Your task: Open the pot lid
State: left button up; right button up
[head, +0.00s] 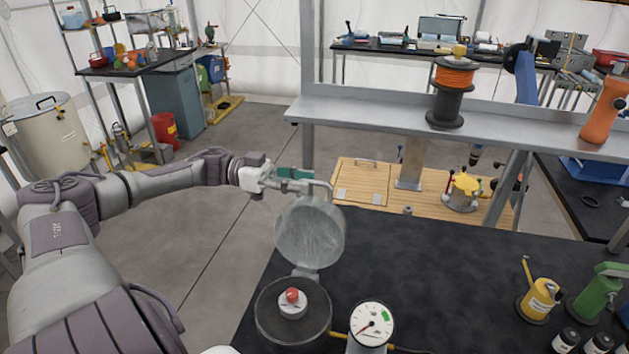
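The pot (293,318) is a dark round vessel at the front edge of the black table. Its round grey lid (310,235) stands raised, nearly upright, on a hinge at the pot's back edge. Inside the open pot is a small white piece with a red top (292,297). My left gripper (300,182) is at the lid's upper edge, beside the bent metal handle (326,190). Its fingers are small and partly merged with the handle, so I cannot tell whether they grip it. My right gripper is not in view.
A white dial gauge (371,322) stands right of the pot. A yellow can (538,300) and a green can (597,292) stand at the right. A grey shelf (390,117) with an orange spool (453,85) crosses behind. The table's middle is clear.

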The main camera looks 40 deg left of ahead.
aim_at(314, 183)
pick_arm(q)
jog(key=shift+p+x, duration=0.3)
jog(key=shift+x, duration=1.3)
grip_shut()
